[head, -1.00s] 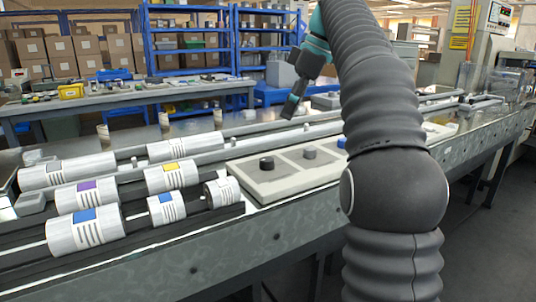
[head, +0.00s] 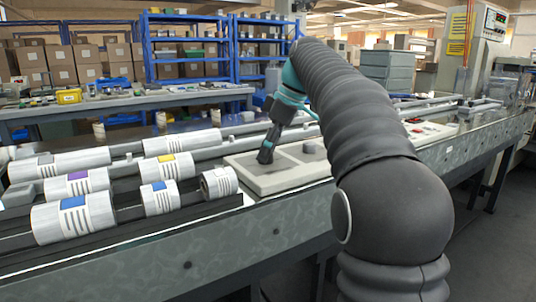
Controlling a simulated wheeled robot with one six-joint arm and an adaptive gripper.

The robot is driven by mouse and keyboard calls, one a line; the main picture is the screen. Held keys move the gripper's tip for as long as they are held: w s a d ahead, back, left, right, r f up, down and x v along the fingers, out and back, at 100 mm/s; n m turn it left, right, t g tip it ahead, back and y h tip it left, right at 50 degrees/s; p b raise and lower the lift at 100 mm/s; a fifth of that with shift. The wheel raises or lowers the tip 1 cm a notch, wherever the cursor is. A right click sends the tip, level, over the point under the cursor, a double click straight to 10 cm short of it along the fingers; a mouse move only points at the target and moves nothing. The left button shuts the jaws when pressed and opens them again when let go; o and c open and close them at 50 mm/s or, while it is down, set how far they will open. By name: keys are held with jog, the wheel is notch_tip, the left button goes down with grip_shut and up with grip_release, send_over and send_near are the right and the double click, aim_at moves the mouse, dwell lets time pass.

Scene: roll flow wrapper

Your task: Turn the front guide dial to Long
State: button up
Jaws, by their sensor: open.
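A pale control panel (head: 250,181) lies on the machine's bed and carries dark dials. One dial (head: 309,147) shows on the panel's middle plate. Its labels are too small to read, and I cannot tell from the picture which dial is the front guide dial. My gripper (head: 265,156) points down over the panel's left plate. It is open, with its fingertips at the left dial's place, and covers that dial. I cannot tell whether the fingers touch the dial or stand around it. My arm hides the part of the panel to the right.
Several white rolls with coloured labels (head: 75,217) lie on rails left of the panel. A red-marked panel part (head: 416,130) shows right of my arm. A back bench (head: 120,98) and blue shelves (head: 190,60) stand behind. Air above the rolls is clear.

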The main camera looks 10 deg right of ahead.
jog(key=shift+a+f, duration=0.1)
jog(key=shift+f, duration=0.1)
jog(key=c, duration=1.1)
jog(key=shift+c, duration=0.2)
jog(key=shift+m, duration=0.4)
jog(key=m, duration=0.2)
jog(key=m+t+h+p, duration=0.1)
jog(key=m, duration=0.1)
jog(key=shift+s+a+r+m+t, duration=0.1)
jog(key=shift+m+t, duration=0.2)
jog(key=m+h+p, duration=0.1)
jog(key=m, duration=0.1)
jog(key=m+p, duration=0.1)
jog(key=m, duration=0.1)
jog(key=shift+a+t+h, duration=0.1)
jog(key=shift+t+h, duration=0.2)
jog(key=shift+h, duration=0.1)
jog(key=shift+m+h+p, duration=0.4)
jog(key=shift+m, duration=0.7)
